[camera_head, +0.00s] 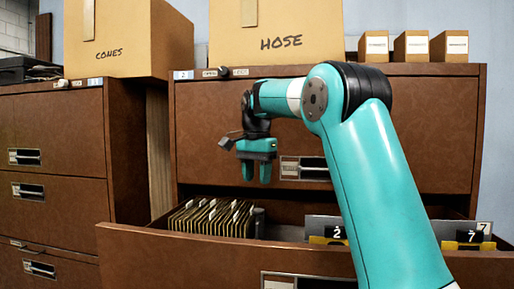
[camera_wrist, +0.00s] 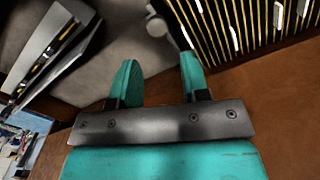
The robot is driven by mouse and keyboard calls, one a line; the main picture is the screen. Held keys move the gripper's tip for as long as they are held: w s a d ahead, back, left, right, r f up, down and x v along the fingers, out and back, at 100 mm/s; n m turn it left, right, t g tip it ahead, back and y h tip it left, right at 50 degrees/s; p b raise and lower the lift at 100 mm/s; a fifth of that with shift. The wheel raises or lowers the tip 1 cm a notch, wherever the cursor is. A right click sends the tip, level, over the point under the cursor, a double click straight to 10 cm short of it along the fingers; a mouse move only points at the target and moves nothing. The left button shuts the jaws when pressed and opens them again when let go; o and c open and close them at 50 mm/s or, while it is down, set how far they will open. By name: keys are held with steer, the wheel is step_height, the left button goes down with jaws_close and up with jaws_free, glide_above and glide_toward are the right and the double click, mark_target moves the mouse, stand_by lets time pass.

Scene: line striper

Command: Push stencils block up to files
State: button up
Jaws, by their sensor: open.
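The files (camera_head: 212,218) are a row of upright tan folders with white tabs at the left of the open drawer; they also show at the top right of the wrist view (camera_wrist: 240,25). The stencils (camera_head: 340,231), grey plates with black-and-yellow number cards, stand farther right, partly hidden behind my arm; they show at the left of the wrist view (camera_wrist: 50,50). A gap of bare drawer floor separates them from the files. My gripper (camera_head: 257,173) is open and empty, pointing down above the drawer near the files' right end. Its two fingers show apart in the wrist view (camera_wrist: 158,65).
A dark upright piece (camera_head: 259,222) stands at the files' right end. The drawer front (camera_head: 190,255) runs along the near side. The closed upper drawer (camera_head: 420,130) is behind my arm. Boxes marked CONES (camera_head: 115,35) and HOSE (camera_head: 280,30) stand on the cabinets.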

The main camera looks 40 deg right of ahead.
step_height(320, 180, up, 9)
steer(key=p, duration=0.1)
steer(key=shift+f, duration=0.1)
stand_by(0.6)
